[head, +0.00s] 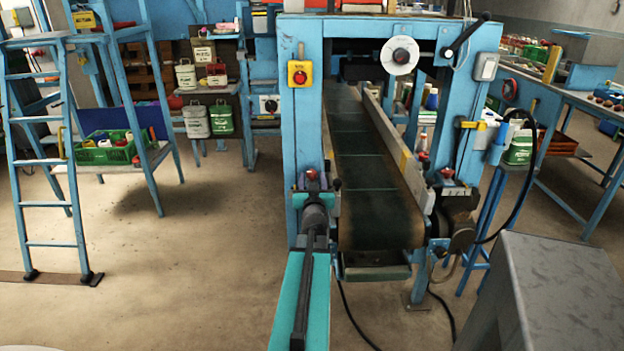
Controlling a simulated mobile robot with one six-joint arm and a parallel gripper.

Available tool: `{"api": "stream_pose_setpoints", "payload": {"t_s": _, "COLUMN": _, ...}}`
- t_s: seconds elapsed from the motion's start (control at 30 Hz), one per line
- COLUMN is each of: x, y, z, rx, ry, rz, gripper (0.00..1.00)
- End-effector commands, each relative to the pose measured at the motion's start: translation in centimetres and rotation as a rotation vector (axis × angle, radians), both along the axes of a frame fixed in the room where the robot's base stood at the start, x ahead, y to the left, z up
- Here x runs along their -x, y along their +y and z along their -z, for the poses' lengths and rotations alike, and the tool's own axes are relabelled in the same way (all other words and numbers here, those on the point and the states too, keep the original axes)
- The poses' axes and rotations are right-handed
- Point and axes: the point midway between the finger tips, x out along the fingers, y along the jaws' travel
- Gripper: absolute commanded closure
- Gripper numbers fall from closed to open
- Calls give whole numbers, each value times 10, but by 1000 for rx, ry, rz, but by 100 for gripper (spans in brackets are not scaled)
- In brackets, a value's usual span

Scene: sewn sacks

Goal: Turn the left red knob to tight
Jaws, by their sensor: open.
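The left red knob (311,175) sits low on the left blue post of the conveyor machine, at the left side of the belt. A matching right red knob (447,173) sits on the other side of the belt. My gripper (313,188) is at the left knob, in line with it in the head view. It is open. I cannot tell whether the fingers touch the knob. Any tight marking is too small to read.
The dark conveyor belt (372,190) runs back between the posts, close to the right of my gripper. A yellow box with a red button (299,75) is above. A grey cabinet (560,290) stands at front right. The floor at left is clear up to a blue ladder (46,160).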

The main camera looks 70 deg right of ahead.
Motion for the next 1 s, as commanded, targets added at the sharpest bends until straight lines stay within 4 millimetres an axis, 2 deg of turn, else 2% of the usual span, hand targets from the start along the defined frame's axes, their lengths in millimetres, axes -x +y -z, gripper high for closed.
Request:
{"api": "stream_pose_setpoints", "payload": {"t_s": 0.2, "x": -5, "y": -12, "z": 0, "rx": 0, "ry": 0, "rz": 0, "gripper": 54}}
{"api": "stream_pose_setpoints", "payload": {"t_s": 0.6, "x": -6, "y": -14, "z": 0, "rx": 0, "ry": 0, "rz": -1, "gripper": 54}}
{"api": "stream_pose_setpoints", "payload": {"t_s": 0.63, "x": -6, "y": -14, "z": 0, "rx": 0, "ry": 0, "rz": -1, "gripper": 55}}
{"api": "stream_pose_setpoints", "payload": {"t_s": 0.87, "x": -6, "y": -14, "z": 0, "rx": 0, "ry": 0, "rz": 0, "gripper": 93}}
{"api": "stream_pose_setpoints", "payload": {"t_s": 0.9, "x": -5, "y": -8, "z": 0, "rx": 0, "ry": 0, "rz": 0, "gripper": 93}}
{"api": "stream_pose_setpoints", "payload": {"t_s": 1.0, "x": -5, "y": -13, "z": 0, "rx": 0, "ry": 0, "rz": 1, "gripper": 93}}
